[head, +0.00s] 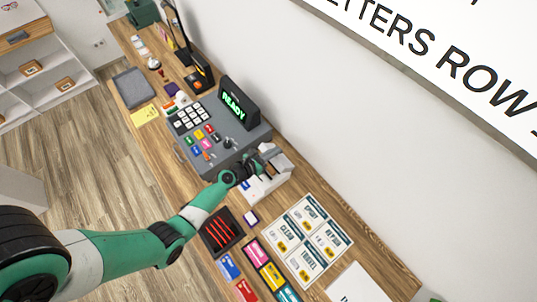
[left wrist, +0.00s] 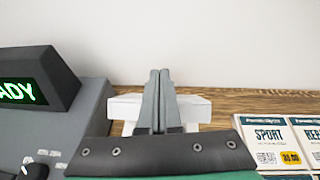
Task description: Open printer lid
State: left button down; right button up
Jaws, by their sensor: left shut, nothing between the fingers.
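The printer (head: 268,184) is a small white box on the wooden counter, just right of the grey console in the head view. It also shows in the left wrist view (left wrist: 195,106), partly hidden behind my fingers. My left gripper (head: 259,163) is over the printer's upper part in the head view. In the left wrist view the two grey fingers (left wrist: 159,76) are together, empty, in front of the printer. I cannot tell whether they touch it. The gripper covers much of the lid, so its position is unclear. My right gripper is not in view.
The grey console (head: 208,150) with a green READY display (head: 234,106) stands close beside the printer. Price cards (head: 307,240) lie on its other side. A dark tray with red strips (head: 221,232) and coloured cards lie nearer the front edge. A wall runs behind the counter.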

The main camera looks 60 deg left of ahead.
pick_arm(q)
jog(key=shift+w+r, duration=0.15)
jog(key=shift+w, duration=0.55)
jog(key=shift+w+r, duration=0.15)
jog(key=shift+w, duration=0.55)
